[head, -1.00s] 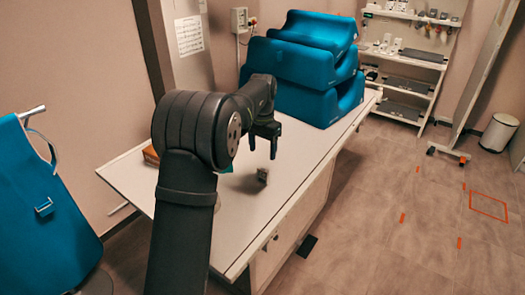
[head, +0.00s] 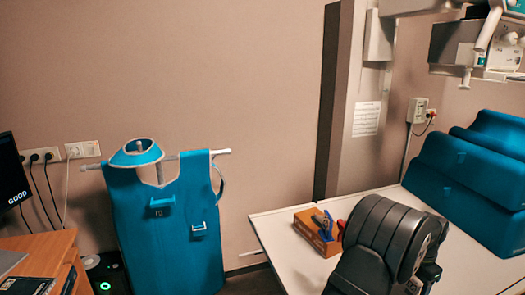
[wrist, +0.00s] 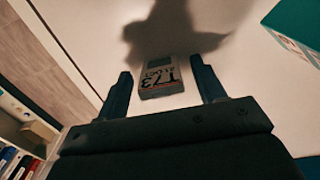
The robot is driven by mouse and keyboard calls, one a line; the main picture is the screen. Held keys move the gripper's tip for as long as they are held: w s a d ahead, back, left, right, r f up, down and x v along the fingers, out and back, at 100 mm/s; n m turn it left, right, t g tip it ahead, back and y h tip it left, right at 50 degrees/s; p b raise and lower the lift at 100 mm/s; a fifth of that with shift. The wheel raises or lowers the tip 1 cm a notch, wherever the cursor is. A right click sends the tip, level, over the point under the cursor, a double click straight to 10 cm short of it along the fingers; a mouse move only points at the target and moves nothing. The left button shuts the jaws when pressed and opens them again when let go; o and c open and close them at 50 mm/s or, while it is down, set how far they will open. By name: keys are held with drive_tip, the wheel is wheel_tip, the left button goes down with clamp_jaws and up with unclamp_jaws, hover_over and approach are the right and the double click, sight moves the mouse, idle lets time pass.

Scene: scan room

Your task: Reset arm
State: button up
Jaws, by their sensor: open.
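My gripper (wrist: 161,67) is open in the wrist view, one dark finger on each side of the picture's middle. A small grey box (wrist: 160,90) with "T73" printed on it shows between the fingers. It seems to lie on the white table (wrist: 255,95), and I cannot tell its distance from the fingers. In the head view my arm is at the lower right over the white table (head: 285,232), and its fingers cannot be made out.
A wooden box with tools (head: 318,232) stands on the table's left part. Blue cushions (head: 460,180) are stacked at the right. A blue apron (head: 165,235) hangs at the wall. A teal and white box (wrist: 298,30) is at the wrist view's right.

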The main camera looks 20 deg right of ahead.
drive_tip(key=shift+r, duration=1.05)
drive_tip(key=shift+f, duration=0.15)
